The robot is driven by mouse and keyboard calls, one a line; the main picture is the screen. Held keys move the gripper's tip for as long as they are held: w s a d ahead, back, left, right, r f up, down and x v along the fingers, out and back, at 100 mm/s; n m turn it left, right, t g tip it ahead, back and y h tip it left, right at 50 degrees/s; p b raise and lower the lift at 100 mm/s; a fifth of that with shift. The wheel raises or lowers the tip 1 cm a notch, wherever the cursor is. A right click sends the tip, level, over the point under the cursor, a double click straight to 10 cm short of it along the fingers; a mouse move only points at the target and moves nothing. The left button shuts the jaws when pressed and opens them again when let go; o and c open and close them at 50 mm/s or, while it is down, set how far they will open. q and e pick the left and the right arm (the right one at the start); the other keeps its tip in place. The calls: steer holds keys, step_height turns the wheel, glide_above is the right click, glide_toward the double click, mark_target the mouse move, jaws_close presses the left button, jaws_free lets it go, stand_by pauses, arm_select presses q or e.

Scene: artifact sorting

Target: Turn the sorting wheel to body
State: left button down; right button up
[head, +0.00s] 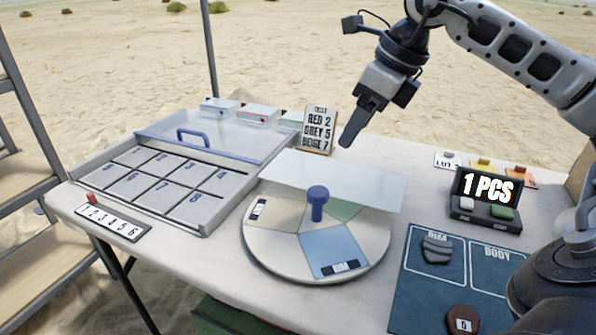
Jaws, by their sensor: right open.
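The round sorting wheel (274,256) lies flat on the table, with beige, blue and green sectors and an upright blue knob (317,203) at its middle. The blue sector faces the front and bears a dark label that seems to read RIM. Another label, too small to read, sits at the wheel's left. A clear panel (365,186) covers the wheel's back part, so the sectors there are partly veiled. My right gripper (365,120) is open and empty, in the air behind and above the wheel, apart from the knob. My left gripper is not in view.
A numbered tray (200,215) with a blue-handled lid stands left. A card (318,130) reads RED 2, GREY 5, BEIGE 7. At right are a "1 PCS" display (488,188) and a blue mat (420,290) with a grey sherd (437,248) and brown piece (463,319).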

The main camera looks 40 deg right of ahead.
steer(key=b, duration=0.1)
glide_toward(318, 191)
steer(key=x, duration=0.7)
steer(key=shift+f+b, duration=0.3)
steer(key=shift+b, duration=0.1)
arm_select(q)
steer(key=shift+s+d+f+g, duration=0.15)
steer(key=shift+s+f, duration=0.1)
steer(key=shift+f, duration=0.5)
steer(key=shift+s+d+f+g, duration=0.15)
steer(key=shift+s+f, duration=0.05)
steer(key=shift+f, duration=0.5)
arm_select(e)
steer(key=shift+w+f, duration=0.25)
steer(key=shift+f, duration=0.3)
steer(key=c, duration=1.3)
